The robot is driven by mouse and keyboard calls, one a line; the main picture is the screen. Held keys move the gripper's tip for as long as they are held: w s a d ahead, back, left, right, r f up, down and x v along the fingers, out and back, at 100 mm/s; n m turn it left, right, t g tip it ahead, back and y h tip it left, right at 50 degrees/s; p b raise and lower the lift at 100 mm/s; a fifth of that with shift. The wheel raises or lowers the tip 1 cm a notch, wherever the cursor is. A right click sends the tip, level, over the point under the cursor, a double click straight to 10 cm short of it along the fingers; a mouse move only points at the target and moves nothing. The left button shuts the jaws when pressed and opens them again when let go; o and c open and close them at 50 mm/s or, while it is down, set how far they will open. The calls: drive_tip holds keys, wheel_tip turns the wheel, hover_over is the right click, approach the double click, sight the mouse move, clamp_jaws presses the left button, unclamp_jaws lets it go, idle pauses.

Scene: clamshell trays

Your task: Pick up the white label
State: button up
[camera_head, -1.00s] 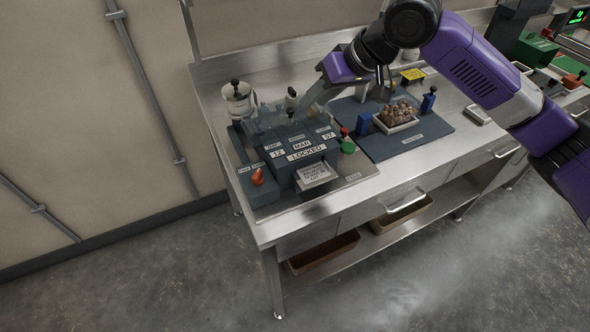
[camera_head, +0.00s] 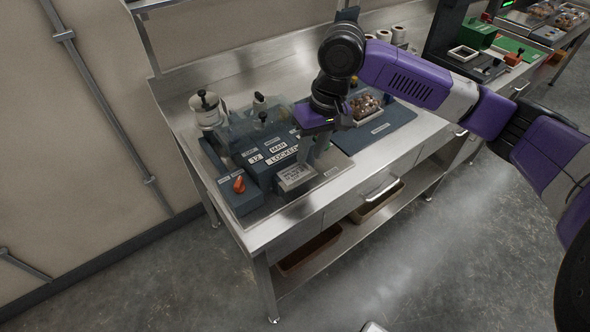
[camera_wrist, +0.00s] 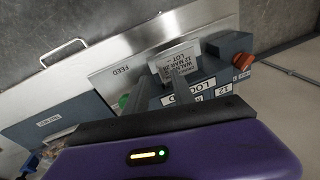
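The white label (camera_head: 295,174) with dark print sits at the front of the blue label machine (camera_head: 262,152), which carries a "LOCKED" plate. In the wrist view the label (camera_wrist: 174,62) lies just beyond my fingertips, its text readable in part. My gripper (camera_head: 316,150) hangs above the right front of the machine, pointing down, close to the label but apart from it. In the wrist view my gripper (camera_wrist: 162,88) shows two grey fingers spread apart with nothing between them. The purple wrist body hides part of the machine.
An orange knob (camera_head: 239,185) stands on the machine's left box. A white roll (camera_head: 207,108) stands at the back left. A blue mat (camera_head: 385,128) with a filled tray (camera_head: 366,107) lies to the right. The steel table's front edge is clear.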

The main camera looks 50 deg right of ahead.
sight(294, 171)
drive_tip(key=shift+w+a+f, duration=0.1)
drive_tip(key=shift+w+f, duration=0.1)
drive_tip(key=shift+f, duration=1.2)
drive_tip(key=shift+c, duration=0.4)
clamp_jaws()
